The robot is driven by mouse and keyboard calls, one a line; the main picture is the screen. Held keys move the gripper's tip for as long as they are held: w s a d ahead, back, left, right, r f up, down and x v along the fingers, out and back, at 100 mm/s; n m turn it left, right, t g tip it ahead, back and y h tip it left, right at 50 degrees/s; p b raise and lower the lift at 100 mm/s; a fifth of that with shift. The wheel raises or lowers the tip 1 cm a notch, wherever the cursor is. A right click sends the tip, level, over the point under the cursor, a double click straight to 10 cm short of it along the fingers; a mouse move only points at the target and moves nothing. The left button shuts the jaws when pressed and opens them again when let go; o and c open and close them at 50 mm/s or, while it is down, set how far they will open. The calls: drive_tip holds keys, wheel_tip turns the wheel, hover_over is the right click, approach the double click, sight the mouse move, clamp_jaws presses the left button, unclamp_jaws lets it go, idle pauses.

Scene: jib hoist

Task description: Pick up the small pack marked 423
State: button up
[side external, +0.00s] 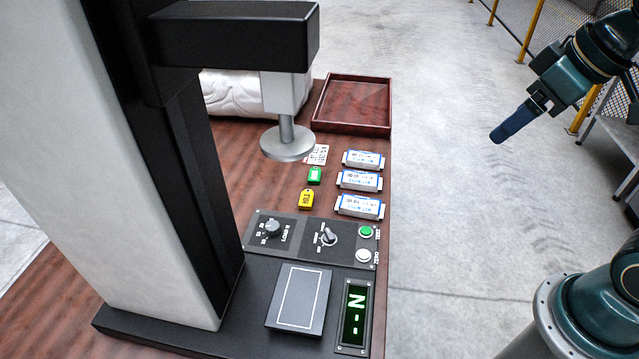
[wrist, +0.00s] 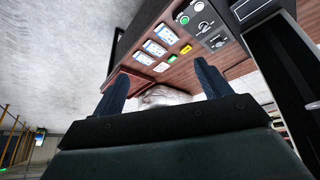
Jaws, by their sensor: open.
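Three small white packs with blue markings lie in a column near the right edge of the wooden table: a far pack (side external: 363,159), a middle pack (side external: 360,181) and a near pack (side external: 360,207). Their print is too small to tell which is marked 423. The wrist view also shows the three packs, at its upper middle (wrist: 155,48). My gripper (side external: 499,136) is open and empty, in the air to the right of the table, well apart from the packs. In the wrist view its two blue fingers stand wide apart (wrist: 161,70).
An empty brown tray (side external: 385,103) sits at the table's far end, beside a white wrapped bundle (side external: 232,92). Green (side external: 315,175) and yellow (side external: 306,199) tags lie left of the packs. The hoist's round foot (side external: 288,143) hangs left of them. A control panel (side external: 300,236) is nearer.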

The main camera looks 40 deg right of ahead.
drive_tip(key=w+d+f+n+g+y, duration=0.1)
drive_tip(key=w+f+n, duration=0.15)
drive_tip(key=w, duration=0.65)
drive_tip(key=w+d+f+n, duration=0.15)
drive_tip(key=w+f, duration=0.25)
drive_tip(key=w, duration=0.5)
drive_tip(key=w+d+f+n+y, duration=0.1)
drive_tip(key=w+d+f, duration=0.1)
drive_tip(key=w+f, duration=0.3)
drive_tip(key=w+d+f+n+y, duration=0.1)
drive_tip(key=w+f, duration=0.5)
drive_tip(key=f, duration=0.6)
drive_tip(key=shift+d+n+g, duration=0.4)
drive_tip(key=shift+d+n, duration=0.05)
drive_tip(key=shift+n, duration=0.15)
drive_tip(key=shift+w+f, duration=0.1)
drive_tip(key=shift+f, duration=0.05)
hover_over(361, 178)
drive_tip(key=s+d, duration=0.2)
wheel_tip(361, 178, down, 7)
drive_tip(key=shift+a+f, duration=0.1)
drive_tip(key=shift+a, duration=0.05)
drive_tip(key=shift+w+a+f, duration=0.1)
drive_tip(key=shift+w+f, duration=0.05)
drive_tip(key=shift+f, duration=0.1)
drive_tip(key=shift+f, duration=0.1)
drive_tip(key=shift+x, duration=2.5)
